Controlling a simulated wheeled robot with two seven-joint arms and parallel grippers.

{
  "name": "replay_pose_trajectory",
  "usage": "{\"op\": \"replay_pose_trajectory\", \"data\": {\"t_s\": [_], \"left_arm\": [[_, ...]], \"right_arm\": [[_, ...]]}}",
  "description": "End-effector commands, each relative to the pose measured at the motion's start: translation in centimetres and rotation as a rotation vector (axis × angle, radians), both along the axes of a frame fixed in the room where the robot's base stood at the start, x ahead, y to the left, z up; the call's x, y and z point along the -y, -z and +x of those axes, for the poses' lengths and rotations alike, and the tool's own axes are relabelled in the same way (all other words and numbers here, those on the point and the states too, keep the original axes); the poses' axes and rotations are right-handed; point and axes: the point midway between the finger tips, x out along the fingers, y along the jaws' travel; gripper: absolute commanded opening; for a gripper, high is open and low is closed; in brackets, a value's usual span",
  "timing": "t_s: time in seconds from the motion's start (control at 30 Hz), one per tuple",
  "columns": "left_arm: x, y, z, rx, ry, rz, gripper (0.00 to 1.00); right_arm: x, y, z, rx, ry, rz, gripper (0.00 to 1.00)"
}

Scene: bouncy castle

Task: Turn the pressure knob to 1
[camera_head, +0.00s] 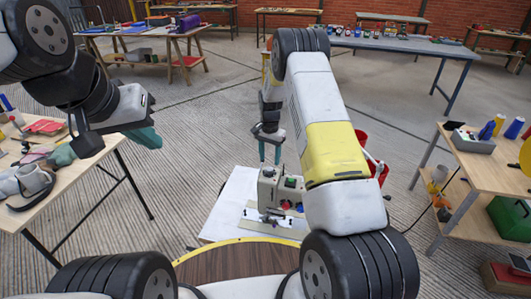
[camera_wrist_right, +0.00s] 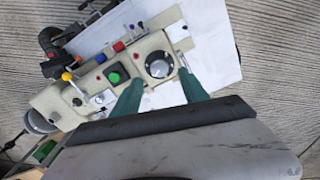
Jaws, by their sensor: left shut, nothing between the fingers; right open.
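A beige control machine (camera_head: 268,192) stands on a white board (camera_head: 228,205) in front of me. In the right wrist view its panel (camera_wrist_right: 65,98) carries a round black dial with a silver face (camera_wrist_right: 159,64), likely the pressure knob, and a green button (camera_wrist_right: 113,78). The dial's markings are too small to read. My right gripper (camera_head: 270,153) is open above the machine. In the right wrist view its teal fingers (camera_wrist_right: 160,88) are spread, with the dial just beyond the gap between them; no contact shows. My left gripper (camera_head: 152,138) is shut and empty, well left of the machine.
A cluttered wooden table (camera_head: 95,180) is at the left, a wooden shelf table (camera_head: 487,165) at the right. A red object (camera_head: 375,165) is partly hidden behind my right arm.

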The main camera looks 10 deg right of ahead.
Motion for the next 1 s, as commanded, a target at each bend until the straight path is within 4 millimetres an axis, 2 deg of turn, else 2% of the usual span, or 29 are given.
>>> {"op": "replay_pose_trajectory", "data": {"t_s": [0.1, 0.3, 0.67, 0.77, 0.93, 1.0], "left_arm": [[0.0, 0.0, 0.0, 0.0, 0.0, 0.0, 0.0], [0.0, 0.0, 0.0, 0.0, 0.0, 0.0, 0.0], [0.0, 0.0, 0.0, 0.0, 0.0, 0.0, 0.0], [0.0, 0.0, 0.0, 0.0, 0.0, 0.0, 0.0], [0.0, 0.0, 0.0, 0.0, 0.0, 0.0, 0.0], [0.0, 0.0, 0.0, 0.0, 0.0, 0.0, 0.0]], "right_arm": [[0.1, 2.2, -0.1, -0.004, 0.001, 0.0, 0.52], [0.1, 4.7, -0.1, -0.001, 0.0, 0.0, 0.52], [0.0, 5.4, 0.0, 0.0, 0.0, 0.0, 0.52], [0.0, 5.3, 0.0, 0.0, 0.0, 0.0, 0.36], [0.1, 5.3, 0.0, 0.0, 0.0, 0.0, 0.03], [0.0, 5.3, 0.0, 0.0, 0.0, 0.0, 0.0]]}}
